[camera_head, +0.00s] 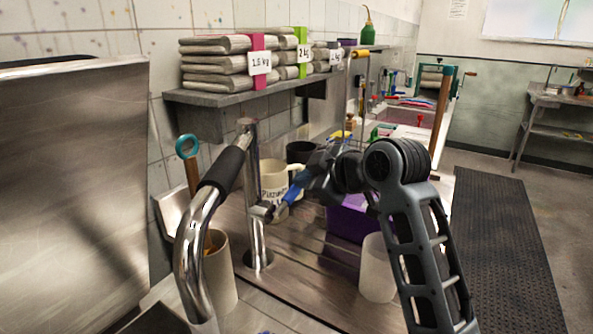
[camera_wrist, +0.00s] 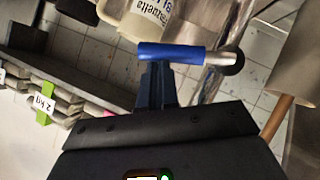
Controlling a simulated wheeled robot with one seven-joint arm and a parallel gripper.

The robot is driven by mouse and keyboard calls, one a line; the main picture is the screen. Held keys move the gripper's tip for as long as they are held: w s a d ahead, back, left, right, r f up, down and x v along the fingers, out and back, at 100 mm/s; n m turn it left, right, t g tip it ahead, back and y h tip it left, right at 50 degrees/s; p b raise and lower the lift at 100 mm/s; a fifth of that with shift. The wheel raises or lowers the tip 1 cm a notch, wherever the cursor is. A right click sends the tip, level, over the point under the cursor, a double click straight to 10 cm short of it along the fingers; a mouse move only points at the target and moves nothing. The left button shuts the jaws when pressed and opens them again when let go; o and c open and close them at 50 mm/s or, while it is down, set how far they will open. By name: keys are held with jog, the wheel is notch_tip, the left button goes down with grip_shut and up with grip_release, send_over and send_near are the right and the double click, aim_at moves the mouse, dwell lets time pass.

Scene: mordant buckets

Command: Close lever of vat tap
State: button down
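The vat tap is a bent chrome pipe with a black sleeve (camera_head: 224,170) and an upright chrome post (camera_head: 254,205). Its lever has a blue grip (camera_head: 292,196), which sticks out from the post toward my gripper (camera_head: 303,182). In the wrist view the blue grip (camera_wrist: 172,53) lies crosswise over the tips of my gripper (camera_wrist: 156,68). The narrow fingers look close together, with the grip across their ends rather than between them. The tips are at or touching the grip; contact is partly hidden.
A lettered cream mug (camera_head: 275,178) stands just behind the lever. A beige cup (camera_head: 219,275) holding a tool stands left of the post, and a white cup (camera_head: 377,270) stands beside my arm. A shelf (camera_head: 235,100) with folded cloth stacks is above. A purple box (camera_head: 350,222) is behind.

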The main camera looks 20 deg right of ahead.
jog(key=shift+w+d+f, duration=0.2)
jog(key=shift+d+f, duration=0.1)
jog(key=shift+f, duration=0.25)
jog(key=shift+w+d+f, duration=0.15)
jog(key=shift+d+f, duration=0.1)
jog(key=shift+f, duration=0.35)
